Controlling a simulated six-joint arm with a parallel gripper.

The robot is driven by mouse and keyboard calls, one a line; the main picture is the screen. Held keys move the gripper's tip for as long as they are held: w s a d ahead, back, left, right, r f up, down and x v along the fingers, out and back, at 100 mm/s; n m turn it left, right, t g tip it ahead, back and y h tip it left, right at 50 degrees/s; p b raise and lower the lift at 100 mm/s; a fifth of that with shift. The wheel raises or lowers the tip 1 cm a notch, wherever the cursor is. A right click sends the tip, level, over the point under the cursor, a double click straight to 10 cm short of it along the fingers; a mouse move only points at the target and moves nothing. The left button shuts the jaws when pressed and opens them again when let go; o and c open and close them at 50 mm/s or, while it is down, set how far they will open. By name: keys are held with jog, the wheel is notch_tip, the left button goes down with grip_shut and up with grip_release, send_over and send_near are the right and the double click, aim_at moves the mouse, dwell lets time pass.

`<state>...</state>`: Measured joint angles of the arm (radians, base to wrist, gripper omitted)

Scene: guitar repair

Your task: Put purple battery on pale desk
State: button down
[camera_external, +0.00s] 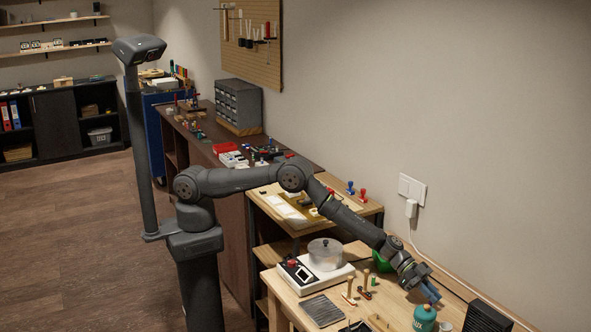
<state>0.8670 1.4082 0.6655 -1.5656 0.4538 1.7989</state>
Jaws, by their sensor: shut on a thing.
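My gripper (429,291) is at the right, low over the back part of the pale wooden desk (398,303). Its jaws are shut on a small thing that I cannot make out. Blue shows at the fingertips, and I cannot tell whether this is the fingers or the held thing. I cannot pick out a purple battery for certain; it may be in the jaws or hidden by them. I cannot tell whether the fingertips touch the desk.
A scale (314,277) bears a clear lidded pot (325,254). Wooden-handled tools (350,290) and a dark ridged pad (322,310) lie nearby. A teal bottle (424,318) stands just in front of my gripper. A black box (486,317) is to the right; the wall is close behind.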

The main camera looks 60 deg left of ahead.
jog(key=c, duration=1.5)
grip_release()
jog(key=shift+o, duration=0.2)
jog(key=shift+r, duration=0.2)
jog(key=shift+v, duration=3.7)
jog(key=shift+f, duration=0.1)
